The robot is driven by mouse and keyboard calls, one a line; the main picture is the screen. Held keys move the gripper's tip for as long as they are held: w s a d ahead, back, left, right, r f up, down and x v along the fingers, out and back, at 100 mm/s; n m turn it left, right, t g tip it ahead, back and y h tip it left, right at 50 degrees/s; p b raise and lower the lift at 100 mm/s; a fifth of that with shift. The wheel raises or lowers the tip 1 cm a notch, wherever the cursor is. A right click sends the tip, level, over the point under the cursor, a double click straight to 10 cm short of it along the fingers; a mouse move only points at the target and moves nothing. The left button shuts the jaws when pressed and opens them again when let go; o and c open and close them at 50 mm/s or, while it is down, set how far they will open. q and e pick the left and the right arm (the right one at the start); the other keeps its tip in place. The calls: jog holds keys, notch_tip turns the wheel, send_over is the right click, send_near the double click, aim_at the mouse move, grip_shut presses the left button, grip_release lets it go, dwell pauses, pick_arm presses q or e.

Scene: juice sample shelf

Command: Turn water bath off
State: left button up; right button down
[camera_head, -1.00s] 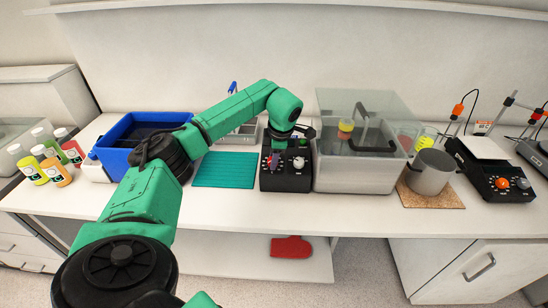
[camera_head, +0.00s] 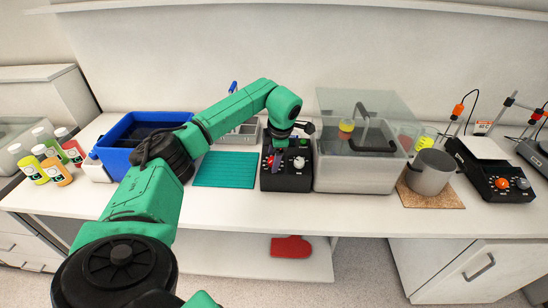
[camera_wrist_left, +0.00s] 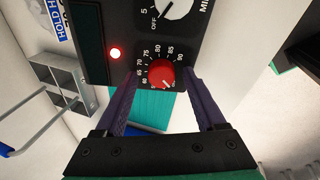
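The water bath's black control box (camera_head: 288,184) stands left of its clear tank (camera_head: 355,178). In the left wrist view, the red knob (camera_wrist_left: 160,75) sits on a scale marked from 60s to 90, beside a lit red lamp (camera_wrist_left: 115,53). A white knob (camera_wrist_left: 172,6) with OFF and minute marks is above it; it also shows in the head view (camera_head: 299,162). My left gripper (camera_head: 275,161) is over the box. In the wrist view its purple fingers (camera_wrist_left: 163,80) are open on either side of the red knob, with gaps visible. My right gripper is out of view.
A teal mat (camera_head: 224,170) and blue bin (camera_head: 130,132) lie left of the box. Several bottles (camera_head: 45,158) stand far left. A metal pot (camera_head: 430,172) on a cork mat and a black hotplate (camera_head: 500,180) are right of the tank, whose lid is raised.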

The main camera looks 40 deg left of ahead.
pick_arm(q)
jog(key=shift+d, duration=0.1)
jog(key=shift+r, duration=0.25)
jog(key=b+v, duration=0.1)
jog(key=v, duration=1.3)
